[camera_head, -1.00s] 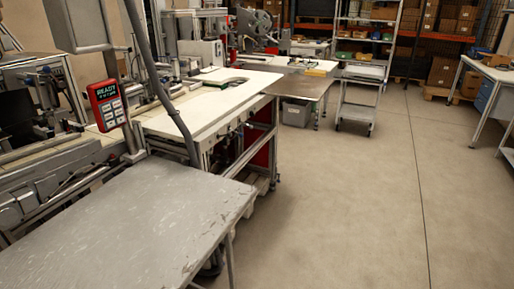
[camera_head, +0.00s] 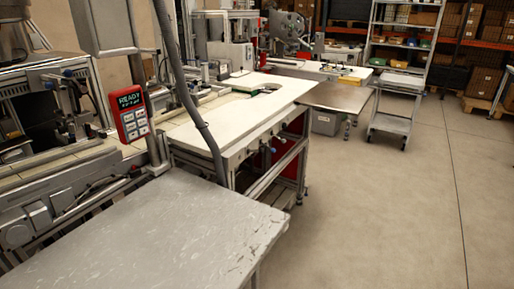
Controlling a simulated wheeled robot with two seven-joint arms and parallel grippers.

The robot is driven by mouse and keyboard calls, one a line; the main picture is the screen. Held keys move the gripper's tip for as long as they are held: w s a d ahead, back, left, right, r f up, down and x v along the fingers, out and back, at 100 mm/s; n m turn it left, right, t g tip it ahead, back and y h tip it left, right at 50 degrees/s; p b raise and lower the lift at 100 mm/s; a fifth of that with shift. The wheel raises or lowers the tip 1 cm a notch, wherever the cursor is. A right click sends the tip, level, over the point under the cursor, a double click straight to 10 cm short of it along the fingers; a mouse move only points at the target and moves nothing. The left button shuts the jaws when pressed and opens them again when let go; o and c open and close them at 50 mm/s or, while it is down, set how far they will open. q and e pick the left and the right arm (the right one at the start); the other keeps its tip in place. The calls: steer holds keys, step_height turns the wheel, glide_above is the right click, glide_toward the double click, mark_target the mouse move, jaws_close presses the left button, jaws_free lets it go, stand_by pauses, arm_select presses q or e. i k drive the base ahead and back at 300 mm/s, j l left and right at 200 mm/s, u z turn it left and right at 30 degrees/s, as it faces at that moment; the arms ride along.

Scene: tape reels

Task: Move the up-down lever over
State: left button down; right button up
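I cannot make out an up-down lever for certain in the head view. A red control box (camera_head: 131,112) with a lit "READY" screen and pale buttons stands on a post at the left of the machine line. Neither of my grippers is in view.
A scratched grey metal table (camera_head: 150,235) fills the lower left foreground. A grey hose (camera_head: 190,100) hangs in front of the machine line. A wheeled cart (camera_head: 390,125) stands farther back, near a shelf rack. The concrete floor (camera_head: 380,210) on the right is clear.

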mark_target(261, 150)
steer(key=i+l+u, duration=0.15)
steer(key=u, duration=0.3)
steer(key=i+l+u, duration=0.1)
steer(key=l+u, duration=0.35)
steer(key=i+l+u, duration=0.1)
steer(key=l, duration=0.5)
steer(key=i+l+u, duration=0.15)
steer(key=l, duration=0.45)
steer(key=i+l+u, duration=0.1)
steer(key=l, duration=0.5)
steer(key=i+l+u, duration=0.15)
steer(key=l, duration=1.05)
steer(key=i+l, duration=0.1)
steer(key=l, duration=0.5)
